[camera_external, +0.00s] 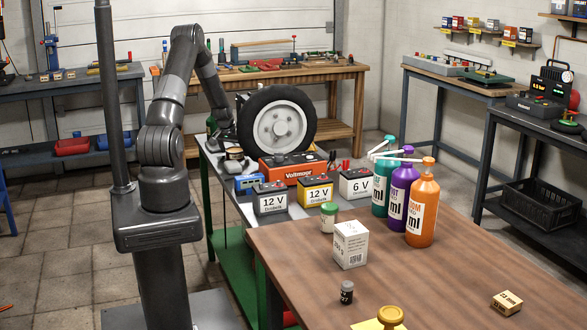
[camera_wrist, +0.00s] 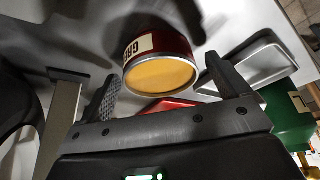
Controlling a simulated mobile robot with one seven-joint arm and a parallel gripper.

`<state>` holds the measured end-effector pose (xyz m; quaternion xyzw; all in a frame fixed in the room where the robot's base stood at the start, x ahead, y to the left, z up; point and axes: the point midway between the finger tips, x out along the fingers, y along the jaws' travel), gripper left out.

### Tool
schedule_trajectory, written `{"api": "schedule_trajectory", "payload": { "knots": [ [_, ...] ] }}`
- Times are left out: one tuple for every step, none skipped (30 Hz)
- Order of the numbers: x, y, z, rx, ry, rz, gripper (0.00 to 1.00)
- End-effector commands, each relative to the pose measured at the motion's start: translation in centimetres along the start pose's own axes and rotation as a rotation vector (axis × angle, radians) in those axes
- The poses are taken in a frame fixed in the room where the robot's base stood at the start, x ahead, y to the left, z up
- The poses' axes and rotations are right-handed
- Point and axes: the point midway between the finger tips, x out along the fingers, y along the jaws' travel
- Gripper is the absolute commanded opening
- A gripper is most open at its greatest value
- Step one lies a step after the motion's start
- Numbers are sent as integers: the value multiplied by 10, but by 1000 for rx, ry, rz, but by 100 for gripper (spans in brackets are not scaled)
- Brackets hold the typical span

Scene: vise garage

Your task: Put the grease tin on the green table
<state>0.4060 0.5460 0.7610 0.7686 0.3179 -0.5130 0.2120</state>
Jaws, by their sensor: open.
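The grease tin (camera_wrist: 160,65) is a round red tin with a pale label, a metal rim and an orange-yellow end facing the camera. In the wrist view it lies between the two spread fingers of my gripper (camera_wrist: 168,88), with gaps on both sides, over a pale surface. I cannot tell whether it rests on that surface. The green table (camera_external: 232,251) has green legs, a green lower shelf and a grey top (camera_external: 233,198). In the external view my arm reaches down behind the wheel at the table's far end.
A wheel (camera_external: 277,121), an orange Voltmager box (camera_external: 292,168) and several batteries (camera_external: 315,190) crowd the green table. The wrist view shows a shallow metal tray (camera_wrist: 258,65) and a green object (camera_wrist: 289,122) by the right finger. A brown table (camera_external: 440,270) stands in front.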

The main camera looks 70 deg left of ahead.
Motion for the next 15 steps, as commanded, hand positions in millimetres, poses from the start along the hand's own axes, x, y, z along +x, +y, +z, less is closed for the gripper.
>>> {"api": "schedule_trajectory", "payload": {
  "knots": [
    [0,0,0,0,0,0,93],
    [-1,0,-1,0,0,0,93],
    [-3,0,-1,0,1,0,93],
    [-5,0,-1,0,0,0,93],
    [-7,0,-1,0,1,0,93],
    [-11,0,-2,0,1,0,93],
    [-15,0,-2,0,2,0,93],
    [-19,0,-2,0,2,0,93],
    [-25,0,-2,0,2,0,93],
    [-31,0,-2,0,3,-1,93],
    [-36,0,-2,0,3,-1,93],
    [-44,-1,-2,-1,4,-1,93],
    [-50,-1,-2,-1,3,-1,93],
    [-56,0,-2,-1,3,-1,93],
    [-64,0,-2,-1,3,-1,93]
  ]
}}
